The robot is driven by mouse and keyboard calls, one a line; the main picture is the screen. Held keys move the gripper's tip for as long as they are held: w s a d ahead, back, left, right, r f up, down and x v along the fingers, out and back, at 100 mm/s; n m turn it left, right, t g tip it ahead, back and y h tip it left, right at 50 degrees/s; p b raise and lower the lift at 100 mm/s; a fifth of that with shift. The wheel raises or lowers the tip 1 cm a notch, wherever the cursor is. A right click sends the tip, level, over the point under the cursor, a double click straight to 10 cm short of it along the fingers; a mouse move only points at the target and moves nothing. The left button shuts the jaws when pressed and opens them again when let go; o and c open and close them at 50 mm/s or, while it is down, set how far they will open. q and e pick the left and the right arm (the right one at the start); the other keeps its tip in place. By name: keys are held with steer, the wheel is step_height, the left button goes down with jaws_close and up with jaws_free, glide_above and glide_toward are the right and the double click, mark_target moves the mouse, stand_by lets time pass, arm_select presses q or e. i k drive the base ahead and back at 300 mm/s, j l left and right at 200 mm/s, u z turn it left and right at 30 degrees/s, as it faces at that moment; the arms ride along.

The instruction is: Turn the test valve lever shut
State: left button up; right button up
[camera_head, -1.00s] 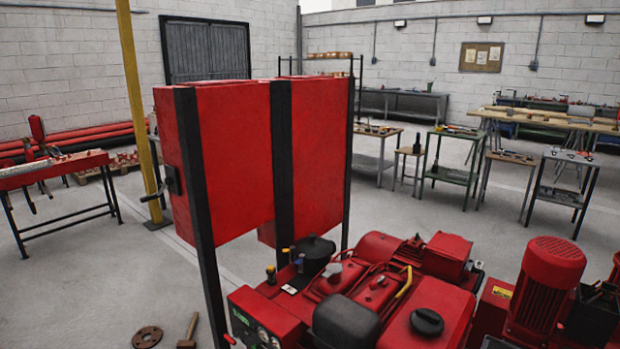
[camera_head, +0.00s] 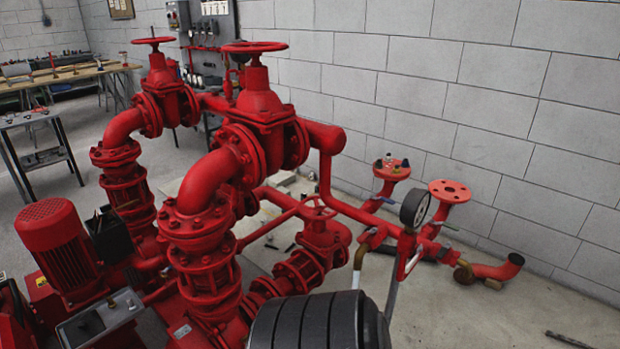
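A red pump pipework assembly fills the middle of the head view. A red pipe (camera_head: 352,208) runs right from it to a round pressure gauge (camera_head: 415,207) with a black rim and pale face. Small thin handle-like parts show near the gauge, one at its left (camera_head: 389,201) and one at its right (camera_head: 446,226). I cannot tell which of them, if any, is the test valve lever. A brass-coloured fitting (camera_head: 361,253) sits below and left of the gauge. Neither of my grippers is in view.
Two large red handwheels (camera_head: 254,47) (camera_head: 153,41) top the gate valves. A red motor (camera_head: 62,245) stands at the left. Flanged pipe stubs (camera_head: 450,191) stand by the block wall (camera_head: 480,110). A black ribbed cylinder (camera_head: 310,325) blocks the bottom centre. Floor at the lower right is mostly clear.

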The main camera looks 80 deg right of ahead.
mark_target(363, 238)
steer(key=z, duration=3)
